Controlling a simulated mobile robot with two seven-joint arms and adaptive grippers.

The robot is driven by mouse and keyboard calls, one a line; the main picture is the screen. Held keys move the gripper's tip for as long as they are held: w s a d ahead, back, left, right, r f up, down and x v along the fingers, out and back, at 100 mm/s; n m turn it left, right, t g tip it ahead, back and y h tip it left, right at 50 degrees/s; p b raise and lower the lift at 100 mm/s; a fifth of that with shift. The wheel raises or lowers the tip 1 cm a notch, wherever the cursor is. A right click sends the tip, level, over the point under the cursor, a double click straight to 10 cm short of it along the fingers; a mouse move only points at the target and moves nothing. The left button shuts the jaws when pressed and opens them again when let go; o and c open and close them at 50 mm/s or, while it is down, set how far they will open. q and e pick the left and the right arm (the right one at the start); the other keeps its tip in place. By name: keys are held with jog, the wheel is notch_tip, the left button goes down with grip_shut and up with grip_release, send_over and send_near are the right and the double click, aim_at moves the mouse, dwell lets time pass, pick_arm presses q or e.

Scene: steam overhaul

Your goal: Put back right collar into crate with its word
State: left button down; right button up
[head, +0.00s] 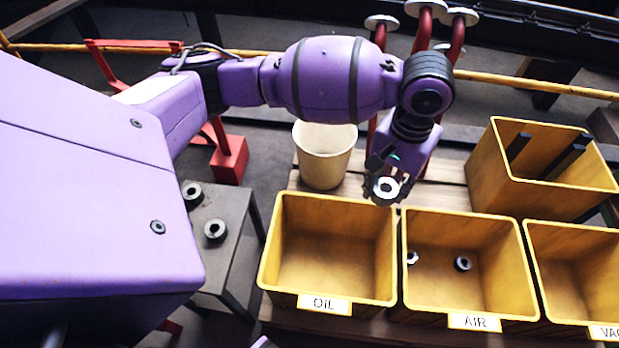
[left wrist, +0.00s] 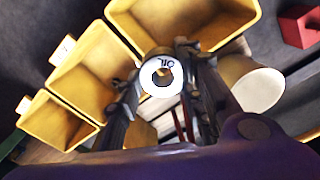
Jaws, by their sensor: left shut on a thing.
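My left gripper (head: 386,190) is shut on a collar (head: 379,185), a short ring with a white face. In the left wrist view the collar (left wrist: 148,80) shows the word OIL on its face, between the fingers of my left gripper (left wrist: 160,85). It is held above the back rims where the OIL crate (head: 277,250) and the AIR crate (head: 414,285) meet. The OIL crate looks empty. The AIR crate has a dark collar (head: 456,266) and a small pale-faced piece (head: 412,258) inside. My right gripper is out of view.
A deeper yellow crate (head: 520,183) with dark bars is behind. A cream bucket (head: 325,165) stands behind the OIL crate. Two collars (head: 206,233) lie on a grey side table (head: 228,205).

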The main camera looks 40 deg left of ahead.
pick_arm(q)
jog(key=shift+n, duration=0.4)
jog(key=s+d+f+b, duration=0.1)
jog(key=f+b, duration=0.4)
jog(key=f, duration=1.2)
jog(key=s+d+f+b, duration=0.1)
jog(key=f+b, duration=0.5)
jog(key=f, duration=1.1)
jog(key=s+d+f+b, duration=0.1)
jog(key=f+b, duration=0.4)
jog(key=f, duration=1.2)
jog(key=shift+s, duration=0.45)
jog(key=shift+f+b, duration=0.3)
jog(key=shift+f, duration=0.05)
jog(key=shift+r, duration=0.15)
jog(key=shift+f, duration=0.4)
jog(key=c, duration=1.5)
grip_release()
jog(key=o, duration=0.3)
jog(key=shift+s, duration=0.1)
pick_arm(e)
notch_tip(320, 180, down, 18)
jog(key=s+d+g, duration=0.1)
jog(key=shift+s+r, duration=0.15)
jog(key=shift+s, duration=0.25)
pick_arm(q)
jog(key=shift+a, duration=0.1)
